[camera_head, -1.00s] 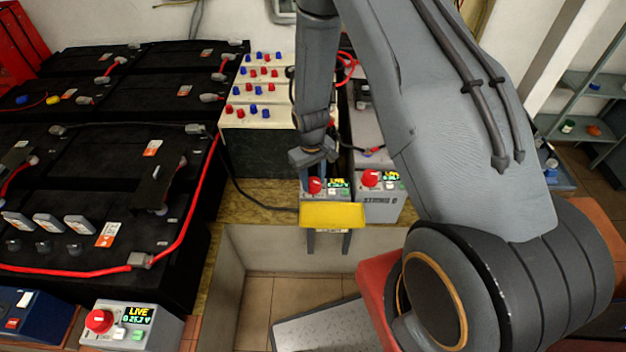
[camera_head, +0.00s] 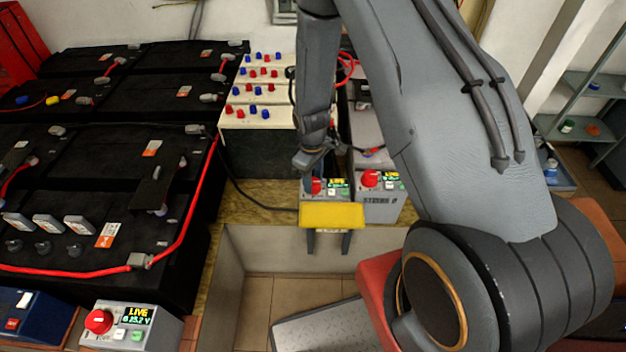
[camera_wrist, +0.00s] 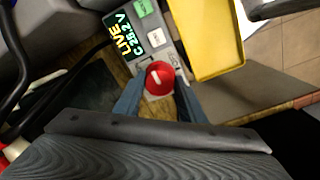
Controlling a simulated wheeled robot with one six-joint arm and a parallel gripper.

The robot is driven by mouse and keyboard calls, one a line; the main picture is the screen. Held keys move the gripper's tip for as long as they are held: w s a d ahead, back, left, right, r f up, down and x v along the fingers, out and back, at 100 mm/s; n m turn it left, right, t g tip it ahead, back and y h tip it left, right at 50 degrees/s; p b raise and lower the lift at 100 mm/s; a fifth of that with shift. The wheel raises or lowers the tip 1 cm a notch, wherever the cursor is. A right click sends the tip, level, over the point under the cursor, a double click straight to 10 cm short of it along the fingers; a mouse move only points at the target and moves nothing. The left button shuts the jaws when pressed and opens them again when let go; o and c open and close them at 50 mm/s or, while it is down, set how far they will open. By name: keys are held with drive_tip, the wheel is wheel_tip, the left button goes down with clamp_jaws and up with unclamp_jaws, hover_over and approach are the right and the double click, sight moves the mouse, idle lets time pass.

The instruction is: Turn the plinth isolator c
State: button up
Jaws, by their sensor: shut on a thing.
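Isolator c is a small grey box (camera_head: 339,187) with a lit screen, behind a yellow panel in the head view. In the wrist view its screen (camera_wrist: 128,36) reads LIVE, C and 25.2 V. Its red round knob (camera_wrist: 159,77) has a white mark and sits between my fingertips. The knob shows partly in the head view (camera_head: 316,186). My gripper (camera_wrist: 158,88) reaches down from above and is shut on the knob, one blue-grey finger on each side. A white and a green button are beside the screen.
The yellow panel (camera_head: 333,215) stands close in front of the box. A similar box with a red knob (camera_head: 370,178) is just to its right. Another LIVE box (camera_head: 130,325) is at front left. Black batteries (camera_head: 110,180) fill the left.

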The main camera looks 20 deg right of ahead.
sight(313, 182)
drive_tip(key=o, duration=1)
drive_tip(key=shift+o, duration=0.2)
drive_tip(key=shift+r, duration=0.1)
drive_tip(key=shift+s+r+b, duration=0.1)
drive_tip(key=shift+r+b, duration=0.65)
drive_tip(key=shift+r, duration=3.05)
drive_tip(key=shift+r, duration=0.35)
drive_tip(key=s+r+m, duration=0.7)
drive_tip(key=s+r, duration=1)
drive_tip(key=r, duration=0.2)
drive_tip(key=shift+s+d+r+m+t, duration=0.15)
drive_tip(key=shift+d+m+t, duration=0.15)
drive_tip(key=shift+d+m, duration=0.1)
